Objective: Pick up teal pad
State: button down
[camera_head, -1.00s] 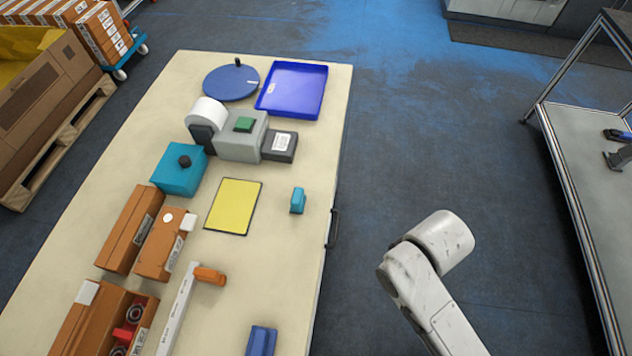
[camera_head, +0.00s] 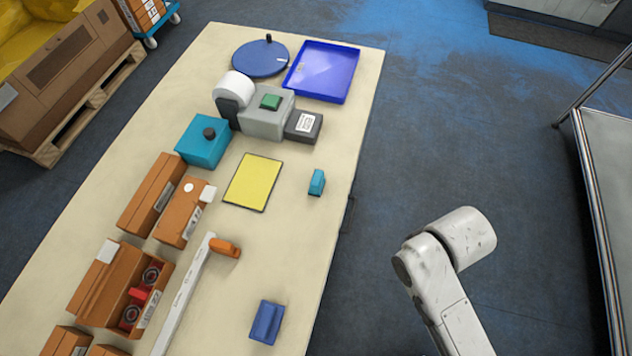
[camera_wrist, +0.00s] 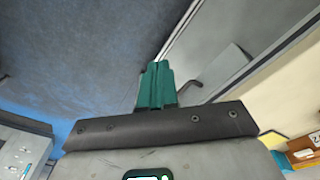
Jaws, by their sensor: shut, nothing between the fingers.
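Two teal things are on the cream table: a small upright teal block (camera_head: 316,183) near the right edge, and a larger teal box (camera_head: 199,148) with a dark knob on top, left of centre. I cannot tell for sure which one is the teal pad. Both stand clear of my arm in the head view. My gripper (camera_wrist: 157,70) shows in the wrist view with its green fingers shut together and empty. It is over the floor beside the table edge, not touching either teal thing. The head view shows only a white link of my arm, beyond the table's right edge.
Near the teal things are a yellow pad (camera_head: 253,182), a grey machine (camera_head: 263,123) and a blue tray (camera_head: 322,70). Orange boxes (camera_head: 150,195) line the left, a blue block (camera_head: 266,322) the front. A metal-framed cart (camera_head: 612,180) stands right; the floor between is clear.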

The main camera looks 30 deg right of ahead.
aim_at(317, 177)
jog(key=c, duration=1.8)
grip_release()
